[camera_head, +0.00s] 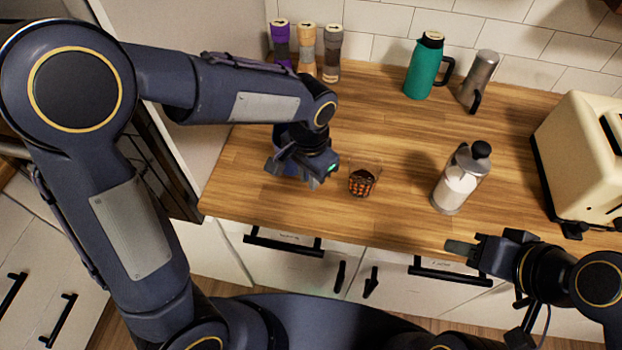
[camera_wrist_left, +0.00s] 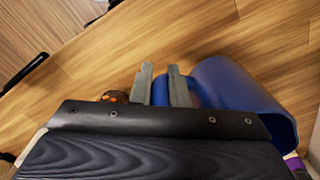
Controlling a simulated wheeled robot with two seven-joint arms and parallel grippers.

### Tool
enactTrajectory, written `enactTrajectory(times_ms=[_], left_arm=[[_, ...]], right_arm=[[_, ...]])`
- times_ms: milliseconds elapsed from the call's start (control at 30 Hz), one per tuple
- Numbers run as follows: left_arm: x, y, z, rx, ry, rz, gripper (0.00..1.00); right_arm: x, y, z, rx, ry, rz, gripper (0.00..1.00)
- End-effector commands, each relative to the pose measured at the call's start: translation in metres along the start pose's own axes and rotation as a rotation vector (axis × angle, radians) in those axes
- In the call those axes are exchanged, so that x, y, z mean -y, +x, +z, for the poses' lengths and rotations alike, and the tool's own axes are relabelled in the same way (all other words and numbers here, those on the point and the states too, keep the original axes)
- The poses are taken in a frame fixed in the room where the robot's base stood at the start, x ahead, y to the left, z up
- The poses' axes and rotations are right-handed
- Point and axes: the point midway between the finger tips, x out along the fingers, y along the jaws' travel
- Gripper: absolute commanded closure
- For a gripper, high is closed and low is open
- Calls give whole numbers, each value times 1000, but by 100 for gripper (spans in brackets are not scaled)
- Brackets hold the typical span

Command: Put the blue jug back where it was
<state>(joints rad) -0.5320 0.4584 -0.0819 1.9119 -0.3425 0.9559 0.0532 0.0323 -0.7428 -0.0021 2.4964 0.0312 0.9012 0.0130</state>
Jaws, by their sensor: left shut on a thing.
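The blue jug (camera_head: 283,134) is at the left part of the wooden counter, mostly hidden behind my left gripper in the head view. My left gripper (camera_head: 300,172) is over the jug and shut on it. In the left wrist view, the jug's blue body (camera_wrist_left: 238,98) is right of the two grey fingers (camera_wrist_left: 161,88), and a blue part shows between them. I cannot tell whether its base touches the counter. My right gripper (camera_head: 461,248) is by the counter's front edge at the right, apart from objects; its finger gap is not clear.
A glass of dark contents (camera_head: 362,181) stands just right of my left gripper. A glass canister (camera_head: 457,182), a teal jug (camera_head: 424,68), a steel jug (camera_head: 479,78), a cream toaster (camera_head: 585,155) and several spice jars (camera_head: 306,52) stand around. The middle counter (camera_head: 375,125) is clear.

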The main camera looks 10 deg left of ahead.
Motion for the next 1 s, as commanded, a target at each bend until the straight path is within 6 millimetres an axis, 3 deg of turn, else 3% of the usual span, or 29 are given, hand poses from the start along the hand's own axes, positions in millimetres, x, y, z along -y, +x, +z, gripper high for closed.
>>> enactTrajectory(times_ms=[167,433,867,900,1000], left_arm=[[4,10,-8,-1,-1,0,100],[6,42,-10,1,-1,1,100],[5,49,-10,-3,-1,0,100],[5,48,-10,-2,-1,1,82],[5,47,-10,-2,-1,1,69]], right_arm=[[1,-2,-1,0,0,0,64],[1,-3,-2,0,0,0,64],[0,1,1,0,0,0,64],[0,0,0,0,0,0,64],[0,0,0,0,0,0,64]])
